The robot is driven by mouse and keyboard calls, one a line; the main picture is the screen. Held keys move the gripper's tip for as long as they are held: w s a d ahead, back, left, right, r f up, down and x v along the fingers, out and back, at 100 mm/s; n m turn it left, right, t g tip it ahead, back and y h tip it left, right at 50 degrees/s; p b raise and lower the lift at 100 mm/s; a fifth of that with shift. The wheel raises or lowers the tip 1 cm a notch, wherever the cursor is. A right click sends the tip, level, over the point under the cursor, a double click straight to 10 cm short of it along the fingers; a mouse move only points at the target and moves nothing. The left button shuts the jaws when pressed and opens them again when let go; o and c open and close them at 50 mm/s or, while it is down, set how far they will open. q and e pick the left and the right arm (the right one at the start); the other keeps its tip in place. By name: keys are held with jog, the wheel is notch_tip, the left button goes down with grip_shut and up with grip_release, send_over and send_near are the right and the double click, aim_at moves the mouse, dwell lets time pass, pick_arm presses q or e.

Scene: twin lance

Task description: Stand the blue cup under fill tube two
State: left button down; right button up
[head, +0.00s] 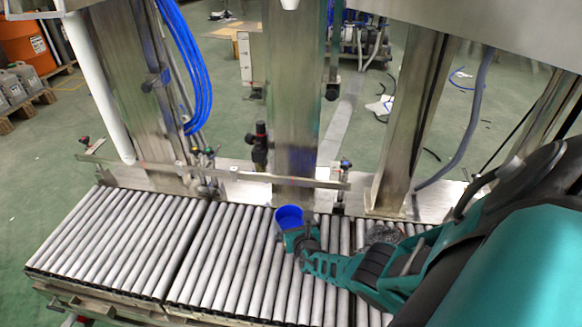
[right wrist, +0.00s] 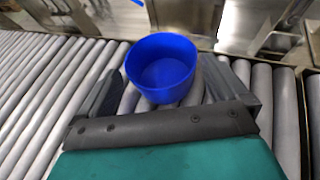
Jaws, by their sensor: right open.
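The blue cup (head: 289,214) stands upright, open end up, on the roller conveyor (head: 235,255), close to its far edge. My right gripper (head: 293,232) reaches in from the right; its fingers are open. In the right wrist view the cup (right wrist: 162,70) is between and slightly ahead of the spread fingers (right wrist: 172,85), and the cup looks empty. A long white tube (head: 100,90) hangs at the left. A white tube end (head: 289,4) shows at the top edge, in line with the cup in the picture; its height and depth are unclear. No tube number is readable. My left gripper is out of view.
Steel posts (head: 292,95) and a thin rail (head: 250,178) with clamps stand along the conveyor's far side. The rollers to the left are bare.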

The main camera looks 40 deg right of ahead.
jog(key=p+v, duration=0.3)
jog(key=v, duration=0.2)
jog(key=shift+s+a+r, duration=0.15)
jog(key=shift+s+r, duration=0.1)
jog(key=shift+r, duration=0.05)
jog(key=shift+s+a+r+p, duration=0.1)
jog(key=shift+s+a+p, duration=0.2)
jog(key=shift+s+p, duration=0.25)
jog(key=s+a+r+m+g+y, duration=0.1)
jog(key=s+a+r+m, duration=0.15)
jog(key=a+m, duration=0.5)
jog(key=s+a+r+m+g+y, duration=0.15)
jog(key=s+a+m, duration=0.3)
jog(key=m, duration=0.55)
jog(key=s+a+r+m+t+y, duration=0.1)
jog(key=s+a+r+m+y, duration=0.2)
jog(key=a+r+m+y, duration=0.3)
jog(key=a+r+m, duration=0.4)
jog(key=a+r, duration=0.3)
jog(key=r, duration=0.1)
jog(key=shift+s, duration=0.3)
